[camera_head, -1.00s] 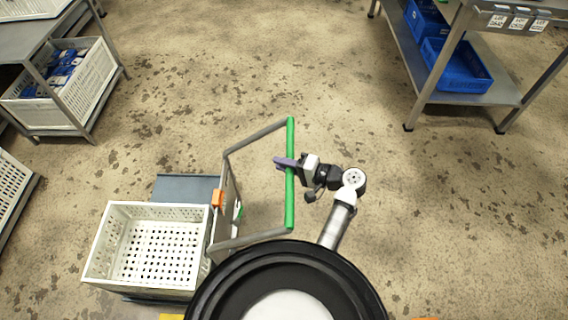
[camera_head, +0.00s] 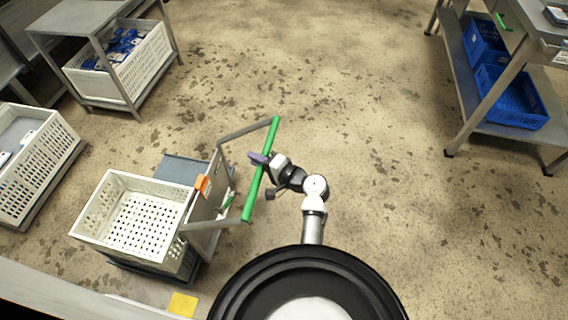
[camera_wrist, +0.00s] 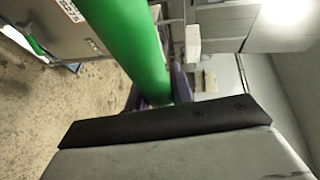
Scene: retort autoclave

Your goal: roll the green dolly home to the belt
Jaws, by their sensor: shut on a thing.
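The dolly's green handle bar (camera_head: 260,172) joins a grey frame on its right side. A white perforated crate (camera_head: 92,229) sits on the dolly's dark base (camera_head: 180,169), and its inside looks empty. My gripper (camera_head: 262,160) is shut on the green bar, near its middle. In the wrist view the green bar (camera_wrist: 132,45) runs between my fingers, partly hidden by the gripper body. An orange piece (camera_head: 202,185) is on the dolly's upright panel. I cannot identify the belt for certain.
A table with a white crate of blue packs (camera_head: 128,68) stands at upper left. Another white crate (camera_head: 45,172) is at left. A shelf table with blue crates (camera_head: 515,108) stands at right. A yellow floor mark (camera_head: 182,304) and grey edge (camera_head: 60,292) lie below. The middle floor is clear.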

